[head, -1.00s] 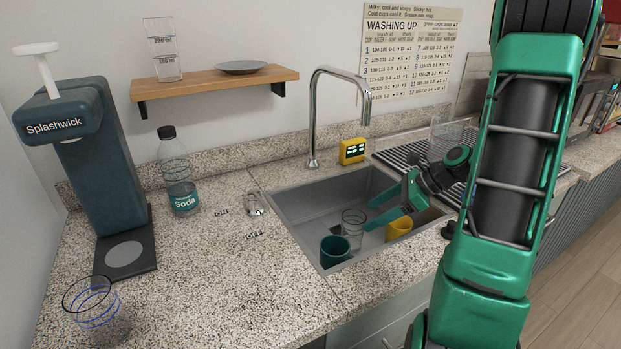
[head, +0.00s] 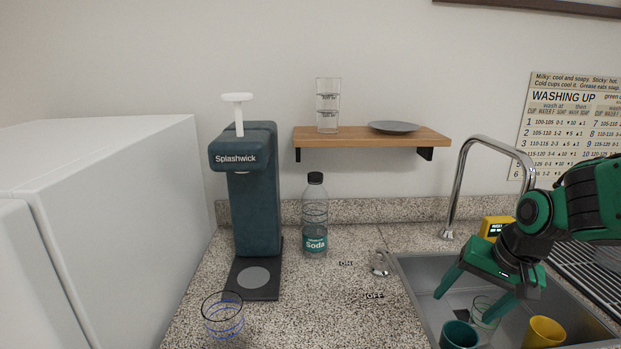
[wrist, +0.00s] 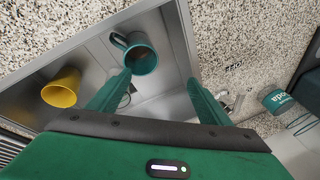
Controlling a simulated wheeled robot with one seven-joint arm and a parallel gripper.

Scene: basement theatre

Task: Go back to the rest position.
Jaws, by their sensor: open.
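My gripper (head: 477,287) is open and empty over the sink (head: 408,283) at the right of the head view. Its two green fingers (wrist: 155,98) are spread apart in the wrist view. A teal cup (head: 459,335), a clear glass (head: 486,312) and a yellow cup (head: 543,332) stand in the sink below it. The teal mug (wrist: 137,52) and yellow cup (wrist: 62,88) also show in the wrist view; the glass there is mostly hidden between the fingers.
A Splashwick dispenser (head: 253,195), a soda bottle (head: 315,220) and a clear glass with blue lines (head: 222,318) stand on the counter. The faucet (head: 462,185) rises behind the sink, near a yellow display (head: 494,227). A shelf (head: 360,138) hangs above. A white cabinet (head: 110,220) stands at left.

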